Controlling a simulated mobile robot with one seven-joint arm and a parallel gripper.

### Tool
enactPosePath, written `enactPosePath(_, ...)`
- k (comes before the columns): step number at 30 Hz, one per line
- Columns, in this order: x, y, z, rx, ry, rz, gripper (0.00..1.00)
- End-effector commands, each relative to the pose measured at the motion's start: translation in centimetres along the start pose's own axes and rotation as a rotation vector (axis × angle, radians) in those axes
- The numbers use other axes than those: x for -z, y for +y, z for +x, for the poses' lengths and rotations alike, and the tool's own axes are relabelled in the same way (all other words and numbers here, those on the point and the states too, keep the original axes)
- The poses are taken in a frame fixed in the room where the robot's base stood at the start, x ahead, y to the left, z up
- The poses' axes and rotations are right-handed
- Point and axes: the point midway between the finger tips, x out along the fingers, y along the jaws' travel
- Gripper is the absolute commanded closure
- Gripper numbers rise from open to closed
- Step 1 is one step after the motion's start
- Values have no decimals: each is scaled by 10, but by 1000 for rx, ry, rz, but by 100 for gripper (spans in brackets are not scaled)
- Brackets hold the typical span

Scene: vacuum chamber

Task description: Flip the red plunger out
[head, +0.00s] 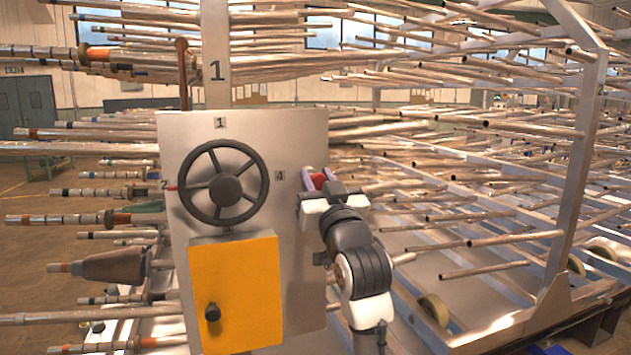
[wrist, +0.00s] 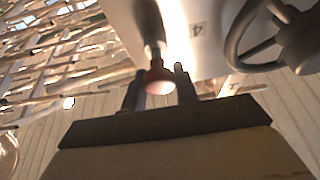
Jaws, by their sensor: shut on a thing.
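The red plunger (head: 318,180) is on the right side of the grey panel (head: 308,250), beside the label 4. In the wrist view its rounded reddish end (wrist: 159,78) lies between my two fingers, with a grey shaft (wrist: 152,35) running back toward the panel. My gripper (head: 316,187) is shut on the plunger from the right side. In the head view the gripper's white body and my arm partly hide the plunger. In the wrist view my gripper's fingers (wrist: 158,84) stand on either side of it.
A black handwheel (head: 225,187) is mounted left of the plunger. A yellow box (head: 236,290) with a black knob (head: 212,312) sits below the wheel. A small red tip (head: 172,188) shows at label 2. Racks of metal tubes crowd both sides of the panel.

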Motion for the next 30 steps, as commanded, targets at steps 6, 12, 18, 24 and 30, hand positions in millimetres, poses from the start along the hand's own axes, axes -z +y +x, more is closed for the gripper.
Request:
enactPosePath(6, 3, 0, -9, 0, 0, 0, 100)
enactPosePath(12, 3, 0, -9, 0, 0, 0, 57)
enactPosePath(18, 3, 0, -8, 0, 0, 0, 50)
enactPosePath(24, 2, 0, -13, 0, 1, 0, 50)
enactPosePath(30, 0, 1, -45, -2, 2, -2, 50)
